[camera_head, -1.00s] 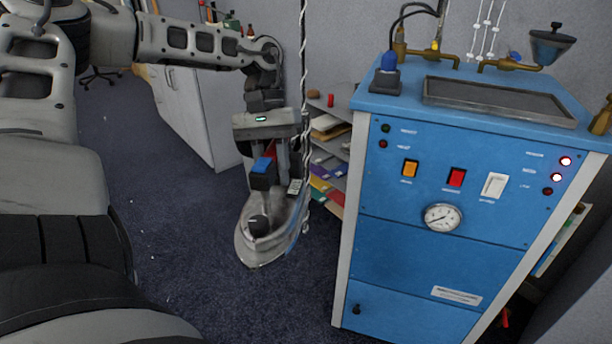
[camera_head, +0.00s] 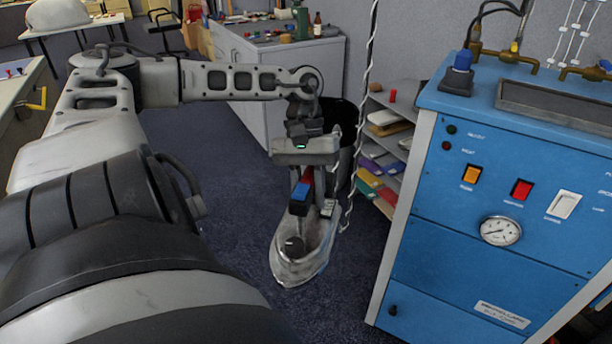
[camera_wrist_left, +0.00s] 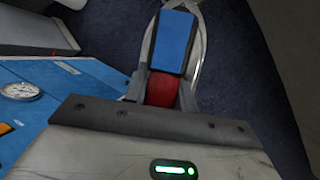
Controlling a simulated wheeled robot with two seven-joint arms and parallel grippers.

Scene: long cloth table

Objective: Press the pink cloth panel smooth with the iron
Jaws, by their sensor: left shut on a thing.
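The iron (camera_head: 302,254) hangs in the air over the dark blue carpet in the head view, its pointed soleplate toward me. My left gripper (camera_head: 304,178) is shut on its handle, which has a blue and red part. In the left wrist view the iron's blue handle top (camera_wrist_left: 174,42) and pale body edge show beyond the gripper (camera_wrist_left: 160,110). A twisted white cord runs up beside the iron. The pink cloth panel is not in any view. My right gripper is not in view.
A blue boiler cabinet (camera_head: 470,260) with a gauge and switches stands close to the right of the iron. Behind are a shelf rack (camera_head: 385,150) with folded cloths and a white cabinet (camera_head: 290,55). A table edge (camera_head: 22,85) shows at far left. Open carpet lies below.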

